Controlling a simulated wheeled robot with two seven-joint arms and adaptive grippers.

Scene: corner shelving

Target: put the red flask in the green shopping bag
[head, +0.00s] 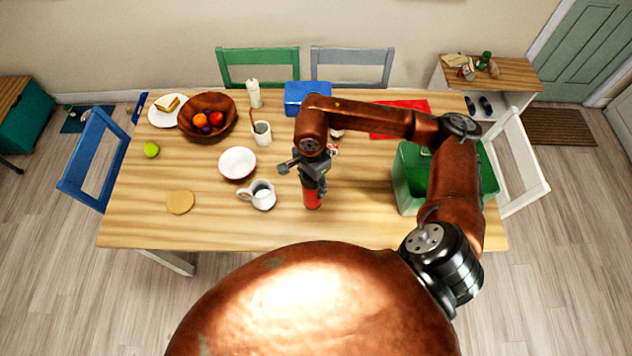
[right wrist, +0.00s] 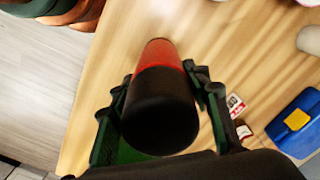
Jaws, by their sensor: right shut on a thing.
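The red flask (head: 312,198) stands near the middle of the table's front half in the head view. Its upper part is hidden by my right gripper (head: 312,182). In the right wrist view the flask (right wrist: 158,100) shows a black cap towards the camera and a red body below. The fingers of my right gripper (right wrist: 150,95) are on both sides of it, shut on it. I cannot tell whether its base touches the table. The green shopping bag (head: 408,180) stands at the table's right end, partly hidden behind my right arm. My left gripper is not in view.
A white mug (head: 262,195) stands just left of the flask, with a white bowl (head: 238,163) behind it. A blue box (head: 300,95) and a red mat (head: 398,112) lie at the back. The wooden table (head: 355,215) is clear between flask and bag.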

